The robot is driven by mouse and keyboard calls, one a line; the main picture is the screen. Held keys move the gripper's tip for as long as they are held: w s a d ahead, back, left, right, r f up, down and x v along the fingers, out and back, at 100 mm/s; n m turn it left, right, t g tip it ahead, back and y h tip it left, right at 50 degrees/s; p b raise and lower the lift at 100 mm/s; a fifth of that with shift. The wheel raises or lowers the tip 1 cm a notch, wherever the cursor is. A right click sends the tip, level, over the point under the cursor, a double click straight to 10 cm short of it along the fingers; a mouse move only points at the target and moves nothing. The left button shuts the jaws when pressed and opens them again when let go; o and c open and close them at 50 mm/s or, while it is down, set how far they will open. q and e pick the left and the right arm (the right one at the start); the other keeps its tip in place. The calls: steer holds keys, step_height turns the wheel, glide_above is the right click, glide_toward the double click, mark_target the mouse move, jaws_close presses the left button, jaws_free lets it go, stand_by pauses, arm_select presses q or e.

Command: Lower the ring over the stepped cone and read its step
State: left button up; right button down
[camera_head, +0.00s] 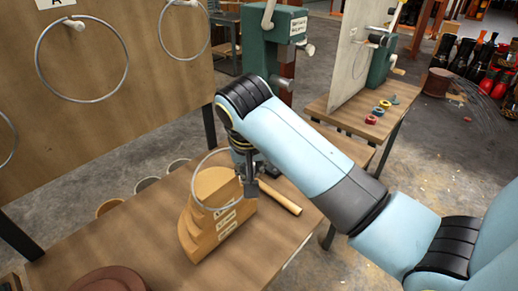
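The stepped cone (206,228) is a light wooden block with curved steps and a flat face carrying several white labels. It stands on the wooden table in the head view. My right gripper (250,188) comes in from the right and is at the cone's upper right side. It appears shut on a thin grey metal ring (193,184). The ring is tilted, and its visible arc runs across the left and front of the cone's upper part. I cannot tell whether it encircles the cone or touches it. The labels are too small to read. My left gripper is not in view.
A wooden rod (281,197) lies right of the cone, and a brown disc (107,281) lies at the table's front left. A board (110,75) with hanging rings stands behind. Bare table (140,235) shows left of the cone.

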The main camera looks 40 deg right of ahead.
steer(key=shift+w+f+b, duration=0.25)
steer(key=shift+w+f, duration=0.1)
steer(key=shift+f, duration=0.45)
steer(key=shift+w+f+b, duration=0.25)
steer(key=shift+w+f, duration=0.1)
steer(key=shift+f, duration=0.45)
steer(key=shift+w+f+b, duration=0.25)
steer(key=shift+w+f, duration=0.1)
steer(key=shift+f, duration=0.45)
steer(key=y+p, duration=0.1)
steer(key=y, duration=0.3)
steer(key=shift+a, duration=0.2)
steer(key=shift+f, duration=0.1)
